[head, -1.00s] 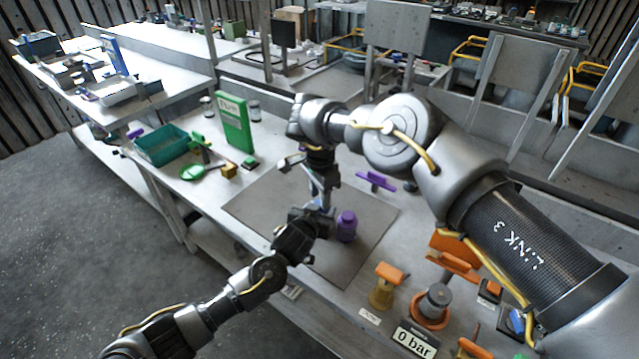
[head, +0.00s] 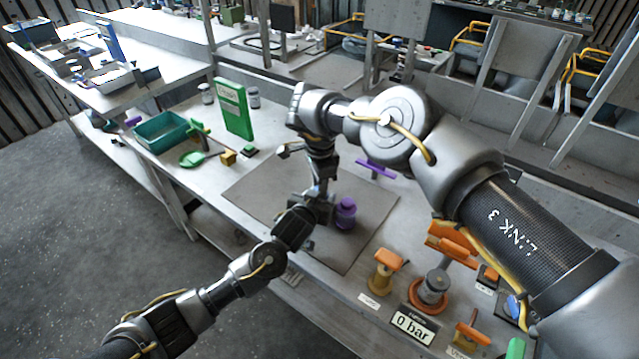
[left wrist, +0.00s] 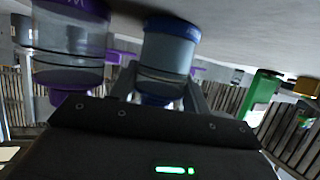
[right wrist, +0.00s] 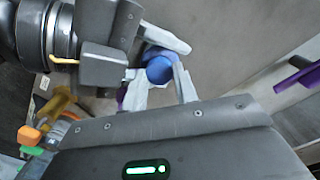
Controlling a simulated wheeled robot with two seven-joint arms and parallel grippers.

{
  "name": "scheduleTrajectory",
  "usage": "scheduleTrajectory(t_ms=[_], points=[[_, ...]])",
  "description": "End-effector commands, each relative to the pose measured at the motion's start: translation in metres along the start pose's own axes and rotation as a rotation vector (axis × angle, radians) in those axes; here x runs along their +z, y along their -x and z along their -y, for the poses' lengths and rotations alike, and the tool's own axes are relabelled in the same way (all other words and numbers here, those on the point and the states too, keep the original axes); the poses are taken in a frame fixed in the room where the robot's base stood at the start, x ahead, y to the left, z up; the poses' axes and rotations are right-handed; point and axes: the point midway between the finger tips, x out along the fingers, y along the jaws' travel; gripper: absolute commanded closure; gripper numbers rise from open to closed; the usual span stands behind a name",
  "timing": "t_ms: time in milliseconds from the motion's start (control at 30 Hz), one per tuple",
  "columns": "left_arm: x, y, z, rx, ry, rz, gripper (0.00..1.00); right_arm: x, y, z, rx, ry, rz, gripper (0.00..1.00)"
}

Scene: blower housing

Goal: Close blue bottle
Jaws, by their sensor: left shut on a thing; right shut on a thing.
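The blue bottle (left wrist: 169,50) shows in the left wrist view, which is upside down, between the fingers of my left gripper (left wrist: 160,85). It has a clear body and a blue base. Its blue cap (right wrist: 160,69) shows in the right wrist view between the fingertips of my right gripper (right wrist: 160,85). My left gripper (head: 318,207) is shut on the bottle from the side, and my right gripper (head: 321,190) is shut on the cap from above. In the head view the grippers hide most of the bottle.
A purple bottle (head: 345,214) stands close beside the grippers on the grey mat (head: 265,195). A purple-handled thing (head: 376,169) lies behind it. Orange-handled parts (head: 387,262) and a "0 bar" sign (head: 413,326) stand at the right front. A teal bin (head: 160,132) and green box (head: 233,108) are at the left.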

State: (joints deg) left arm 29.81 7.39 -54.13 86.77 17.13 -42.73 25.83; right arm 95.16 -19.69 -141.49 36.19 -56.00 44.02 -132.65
Motion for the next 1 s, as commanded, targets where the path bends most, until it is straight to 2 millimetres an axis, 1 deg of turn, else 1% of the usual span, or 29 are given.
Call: scheduleTrajectory(t_ms=[700,867,1000], points=[[0.0000,0.0001,-0.0009,0.002,-0.001,0.000,1.00,0.0006,-0.0016,-0.0013,0.002,-1.980,0.002,0.98],[0.0000,0.0000,-0.0008,0.001,0.000,0.000,1.00,0.0006,-0.0018,-0.0013,0.002,-2.390,0.002,0.98],[-0.0001,0.0000,-0.0008,0.001,0.000,0.000,1.00,0.0006,-0.0023,-0.0017,0.002,-2.770,0.000,0.98]])
